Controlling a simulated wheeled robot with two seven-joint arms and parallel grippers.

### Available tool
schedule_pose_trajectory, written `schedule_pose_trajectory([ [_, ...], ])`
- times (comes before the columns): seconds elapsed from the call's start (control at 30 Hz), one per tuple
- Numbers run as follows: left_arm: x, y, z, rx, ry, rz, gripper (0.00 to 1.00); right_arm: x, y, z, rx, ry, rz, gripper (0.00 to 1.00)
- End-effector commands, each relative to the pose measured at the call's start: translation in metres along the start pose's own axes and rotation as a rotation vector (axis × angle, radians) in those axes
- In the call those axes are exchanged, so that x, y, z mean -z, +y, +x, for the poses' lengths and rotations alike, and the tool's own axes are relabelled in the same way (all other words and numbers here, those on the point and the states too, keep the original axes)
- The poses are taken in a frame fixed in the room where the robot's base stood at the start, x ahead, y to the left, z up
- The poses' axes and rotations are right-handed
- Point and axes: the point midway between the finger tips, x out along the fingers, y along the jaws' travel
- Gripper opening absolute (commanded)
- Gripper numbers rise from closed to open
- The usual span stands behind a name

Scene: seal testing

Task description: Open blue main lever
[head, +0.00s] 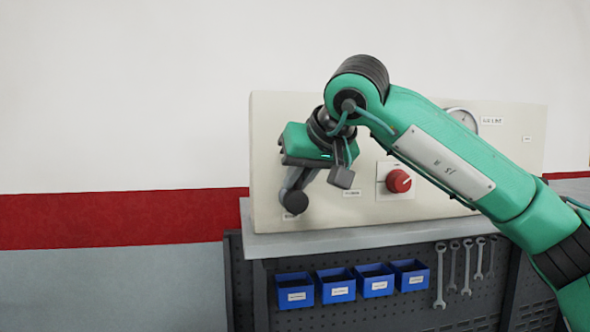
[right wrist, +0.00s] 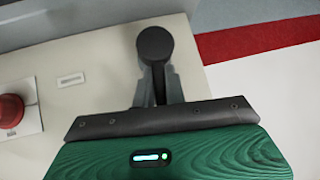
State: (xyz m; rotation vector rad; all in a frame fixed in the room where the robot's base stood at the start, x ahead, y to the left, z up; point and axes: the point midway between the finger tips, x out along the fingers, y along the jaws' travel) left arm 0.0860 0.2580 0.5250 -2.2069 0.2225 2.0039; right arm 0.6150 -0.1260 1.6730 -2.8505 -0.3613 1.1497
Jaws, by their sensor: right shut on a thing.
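A grey lever with a dark round end (head: 295,203) is on the left part of the beige panel and slants down to the left in the head view. No blue shows on it. In the right wrist view the dark round lever end (right wrist: 155,43) sticks out beyond my right gripper (right wrist: 160,118). My right gripper (head: 302,163) is at the lever and shut on it. The gripper hides the lever's other end and the exact contact. My left gripper is not in view.
The panel (head: 400,210) stands on a grey bench (head: 340,238). A red knob (head: 398,181) is right of the lever, and a gauge (head: 464,118) is partly behind my arm. Several blue bins (head: 335,285) and wrenches (head: 440,275) are below. The left side is clear.

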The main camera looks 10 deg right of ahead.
Motion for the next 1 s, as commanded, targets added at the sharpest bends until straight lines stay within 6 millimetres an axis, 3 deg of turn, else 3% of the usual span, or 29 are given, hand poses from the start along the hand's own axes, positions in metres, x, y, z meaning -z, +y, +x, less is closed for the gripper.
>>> schedule_pose_trajectory([
  [0.13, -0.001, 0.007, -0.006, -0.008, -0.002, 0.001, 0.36, -0.007, -0.005, 0.006, -0.053, -0.036, -0.059, 0.00],
  [0.87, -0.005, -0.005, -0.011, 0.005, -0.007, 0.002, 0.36, -0.009, -0.006, 0.009, -0.107, -0.054, -0.111, 0.00],
  [0.9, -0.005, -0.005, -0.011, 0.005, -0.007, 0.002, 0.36, -0.009, -0.006, 0.009, -0.107, -0.054, -0.111, 0.21],
  [1.0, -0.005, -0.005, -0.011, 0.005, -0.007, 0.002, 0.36, -0.009, -0.006, 0.009, -0.107, -0.053, -0.110, 0.34],
])
